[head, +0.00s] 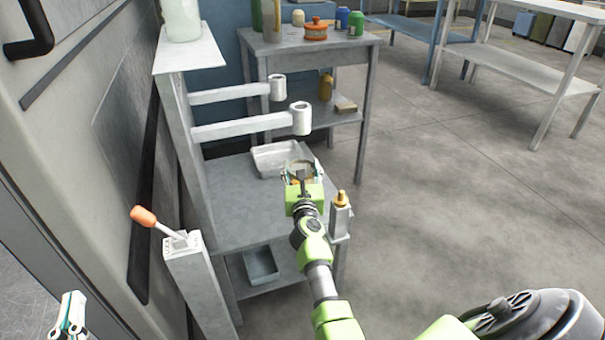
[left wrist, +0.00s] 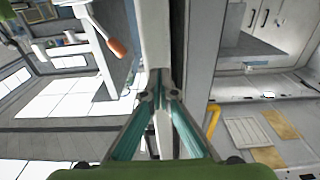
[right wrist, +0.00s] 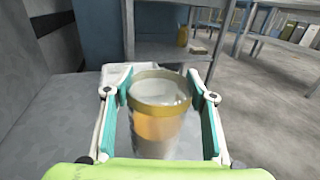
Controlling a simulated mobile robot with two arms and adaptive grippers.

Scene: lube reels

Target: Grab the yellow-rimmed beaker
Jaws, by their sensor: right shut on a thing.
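The yellow-rimmed beaker (right wrist: 160,122) stands between the teal pads of my right gripper (right wrist: 160,95) in the right wrist view. It looks clear with a yellow band at its mouth and an amber tint below; its base is hidden. In the head view my right gripper (head: 300,172) is shut on the beaker above the grey bench, and its wrist covers much of the beaker. My left gripper (head: 72,312) hangs empty at the lower left of the head view. In the left wrist view its fingertips (left wrist: 162,95) are close together, shut on nothing.
A grey tray (head: 262,160) lies on the bench behind my right gripper. Two arms with white cups (head: 301,118) reach over the bench. An orange-handled lever (head: 144,216) stands at the left. A small post with a brass top (head: 341,210) is right of my gripper. Open floor lies right.

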